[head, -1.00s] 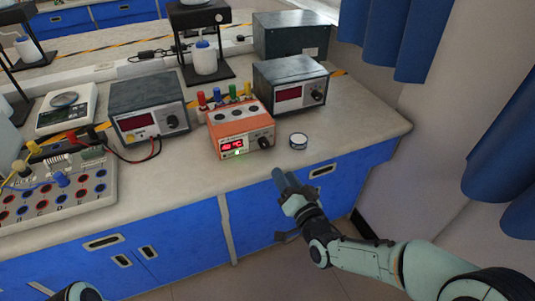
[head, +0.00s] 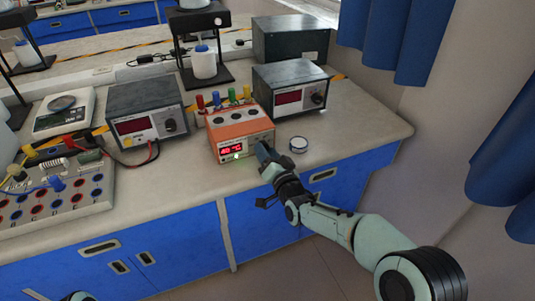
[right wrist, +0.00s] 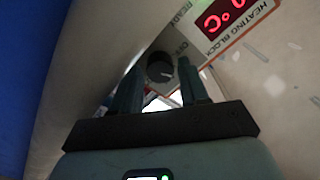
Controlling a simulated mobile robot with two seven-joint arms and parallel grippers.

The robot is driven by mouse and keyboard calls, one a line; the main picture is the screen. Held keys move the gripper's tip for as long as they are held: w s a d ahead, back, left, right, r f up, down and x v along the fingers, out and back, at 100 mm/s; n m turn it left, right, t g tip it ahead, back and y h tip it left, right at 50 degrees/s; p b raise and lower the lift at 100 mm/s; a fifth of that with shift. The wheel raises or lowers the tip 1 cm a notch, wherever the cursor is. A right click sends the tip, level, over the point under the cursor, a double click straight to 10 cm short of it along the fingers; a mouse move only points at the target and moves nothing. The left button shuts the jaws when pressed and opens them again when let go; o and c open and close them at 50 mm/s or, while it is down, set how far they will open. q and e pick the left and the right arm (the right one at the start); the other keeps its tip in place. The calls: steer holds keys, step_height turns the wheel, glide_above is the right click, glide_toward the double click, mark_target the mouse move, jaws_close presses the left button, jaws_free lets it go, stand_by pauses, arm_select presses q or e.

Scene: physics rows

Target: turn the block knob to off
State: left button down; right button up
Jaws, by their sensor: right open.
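The heating block (head: 240,125) is an orange-topped box with a lit red display and coloured posts, near the counter's front edge. Its black knob (right wrist: 160,67) shows in the right wrist view with a pale pointer line; the knob's setting is hard to read. In the head view the knob is hidden by my right gripper (head: 265,152). That gripper is open at the right part of the block's front face. In the right wrist view its two fingers (right wrist: 160,88) stand left and right of the knob; I cannot tell if they touch it.
A small round white-topped tin (head: 298,144) stands just right of the block. Dark-cased power supplies (head: 147,112) and (head: 290,88) stand on either side. A board with coloured sockets (head: 60,195) lies at left. Blue drawers (head: 165,247) are below the counter edge.

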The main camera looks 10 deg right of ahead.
steer(key=c, duration=0.8)
steer(key=shift+o, duration=0.2)
arm_select(q)
steer(key=shift+s+f, duration=0.15)
arm_select(e)
steer(key=shift+n, duration=0.3)
steer(key=shift+n+b, duration=0.35)
steer(key=shift+n, duration=1.35)
steer(key=n, duration=0.3)
arm_select(q)
steer(key=shift+s+a+f+g, duration=0.15)
steer(key=shift+s+f+g, duration=0.15)
steer(key=shift+s+f, duration=0.4)
arm_select(e)
steer(key=shift+n, duration=1.4)
arm_select(q)
steer(key=shift+r, duration=0.1)
